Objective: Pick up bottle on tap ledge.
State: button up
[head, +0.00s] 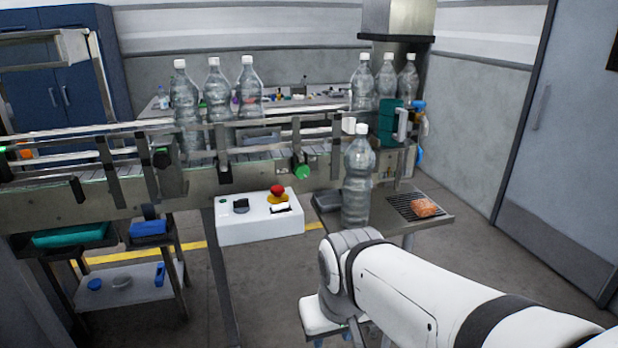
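A clear plastic bottle (357,180) with a white cap stands upright at the left part of a small metal ledge (432,222), in front of the conveyor. The ledge has a dark slotted drain grate (402,205) with an orange sponge-like block (425,207) on it, right of the bottle. My white arm reaches in from the lower right, and its bent joint lies just below the bottle in the picture. My gripper is not to be seen, so its state and its distance to the bottle are hidden.
Several similar bottles (249,92) stand on the conveyor (110,190) behind. A white control box (258,222) with a red button sits left of the bottle. A dark block (327,201) lies close to the bottle's left side. A lower shelf (125,290) is at left.

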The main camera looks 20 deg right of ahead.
aim_at(359, 160)
jog(key=k, duration=0.6)
jog(key=u, duration=0.05)
jog(key=i, duration=0.65)
jog(key=z, duration=0.55)
jog(key=i, duration=0.8)
jog(key=z, duration=0.65)
